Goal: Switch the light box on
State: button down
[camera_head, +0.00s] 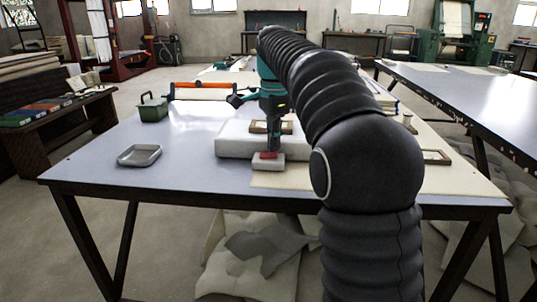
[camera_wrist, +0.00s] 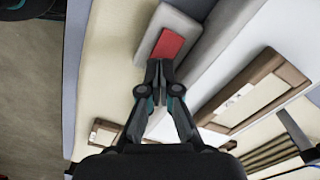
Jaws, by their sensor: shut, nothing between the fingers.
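The light box (camera_head: 232,140) is a low, pale block on the grey-blue table; I cannot tell whether it is lit. At its front stands a small light-grey switch housing (camera_head: 260,166) with a red rocker (camera_head: 268,155). The housing (camera_wrist: 153,40) and the red rocker (camera_wrist: 173,44) also show in the wrist view. My gripper (camera_head: 271,149) points down at the rocker, shut and empty. In the wrist view its closed fingertips (camera_wrist: 159,66) are at the rocker's near edge; I cannot tell whether they touch it.
A wooden frame (camera_wrist: 270,82) lies on the light box, with another small frame (camera_wrist: 101,137) nearby. A grey tray (camera_head: 140,155) and a green box (camera_head: 152,107) stand on the left, with an orange-handled tool (camera_head: 203,91) behind.

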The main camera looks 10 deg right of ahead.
aim_at(274, 154)
jog(key=shift+f+b, duration=0.45)
jog(key=shift+f, duration=0.3)
dwell(0.4)
jog(key=shift+r, duration=0.1)
notch_tip(274, 154, up, 7)
jog(key=p, duration=0.7)
dwell(0.3)
jog(key=shift+s, duration=0.15)
jog(key=s+f+n+t, duration=0.2)
jog(key=s+f+n, duration=0.2)
jog(key=s, duration=0.6)
jog(key=s+f+n+t, duration=0.1)
jog(key=s+f+n, duration=0.3)
jog(key=s, duration=0.6)
jog(key=s+f+n+t, duration=0.2)
jog(key=s+f+n, duration=0.3)
jog(key=s, duration=0.5)
jog(key=n, duration=0.2)
jog(key=shift+n+t, duration=0.3)
